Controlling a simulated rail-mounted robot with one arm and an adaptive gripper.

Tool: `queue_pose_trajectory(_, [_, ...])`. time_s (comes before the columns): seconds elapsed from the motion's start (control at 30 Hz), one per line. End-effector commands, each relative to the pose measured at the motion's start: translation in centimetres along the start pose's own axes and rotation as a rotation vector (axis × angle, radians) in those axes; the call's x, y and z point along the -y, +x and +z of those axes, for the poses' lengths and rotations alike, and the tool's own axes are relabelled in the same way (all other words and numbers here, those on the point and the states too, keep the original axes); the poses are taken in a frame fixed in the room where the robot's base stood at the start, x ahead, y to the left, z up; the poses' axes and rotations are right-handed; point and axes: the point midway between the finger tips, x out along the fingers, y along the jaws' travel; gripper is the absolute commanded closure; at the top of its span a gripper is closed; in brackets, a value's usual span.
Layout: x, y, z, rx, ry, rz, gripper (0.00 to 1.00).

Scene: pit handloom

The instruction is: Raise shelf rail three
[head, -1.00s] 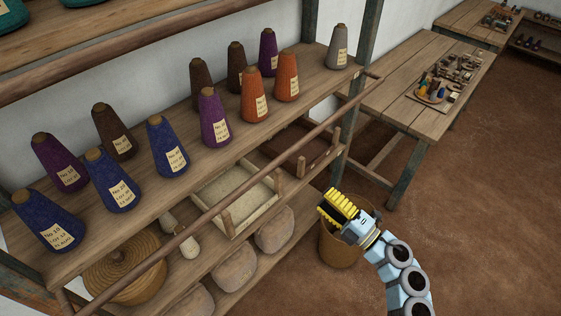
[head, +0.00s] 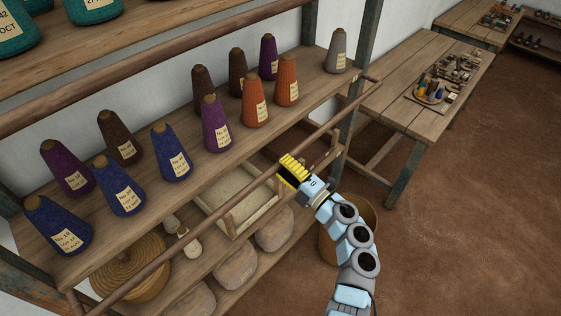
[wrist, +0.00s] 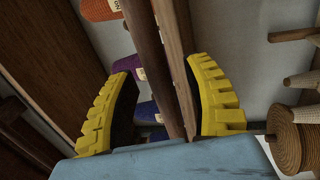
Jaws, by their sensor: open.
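A long round wooden rail (head: 210,205) runs along the front of the shelf (head: 205,165) that holds the yarn cones. My gripper (head: 290,172) is open at this rail, right of its middle, with its yellow fingers reaching toward the shelf. In the wrist view the rail (wrist: 146,50) runs between the two spread fingers (wrist: 160,100), with the shelf's front edge (wrist: 178,60) close beside it. The rail looks unheld; contact with a finger cannot be told. No number shows on the rail.
Several yarn cones (head: 214,125) stand on the shelf behind the rail. Another rail (head: 170,68) fronts the shelf above. Below are a wooden tray (head: 238,195), a coiled basket (head: 130,270) and round stones (head: 236,263). A bin (head: 330,240) stands behind my arm. The floor at right is clear.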

Motion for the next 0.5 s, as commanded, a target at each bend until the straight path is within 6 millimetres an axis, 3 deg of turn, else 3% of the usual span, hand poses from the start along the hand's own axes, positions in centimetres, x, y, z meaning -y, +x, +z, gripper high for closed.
queue_pose_trajectory(0.17, [-0.17,1.10,-0.08,-0.003,-0.002,0.002,0.49])
queue_pose_trajectory(0.47, [-0.11,1.20,-0.08,-0.003,-0.002,0.002,0.49])
queue_pose_trajectory(0.5, [-0.10,1.19,-0.08,-0.003,-0.002,0.002,0.60])
